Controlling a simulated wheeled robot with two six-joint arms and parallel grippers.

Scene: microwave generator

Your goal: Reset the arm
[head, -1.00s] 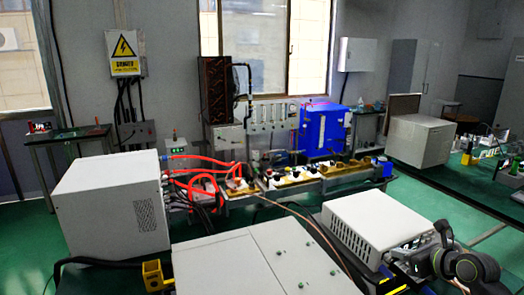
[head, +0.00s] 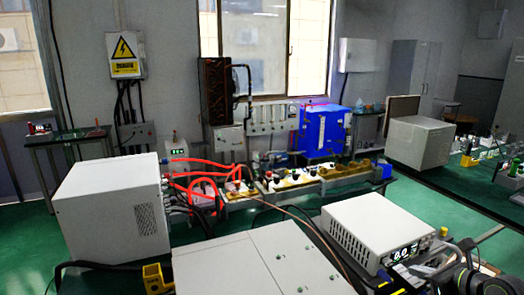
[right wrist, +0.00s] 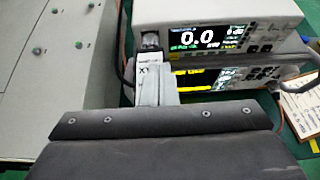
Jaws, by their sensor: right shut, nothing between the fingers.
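My right arm (head: 470,278) shows at the lower right corner of the head view, in front of a white bench instrument. My right gripper (right wrist: 150,42) shows in the right wrist view as narrow pale fingers, shut and empty. In that view its tips overlap the left end of the front of the white instrument (right wrist: 215,12), whose lit screen reads 0.0. I cannot tell whether they touch it. The same instrument (head: 365,215) stands on the bench in the head view with its screen visible. My left gripper is not in view.
A second instrument with a yellow-lit screen (right wrist: 195,80) sits below the first. A clipboard (right wrist: 302,108) lies to the right. A large white box (head: 110,205) with red hoses stands at left. A pale panelled cabinet (head: 255,265) fills the front middle. Green floor shows between benches.

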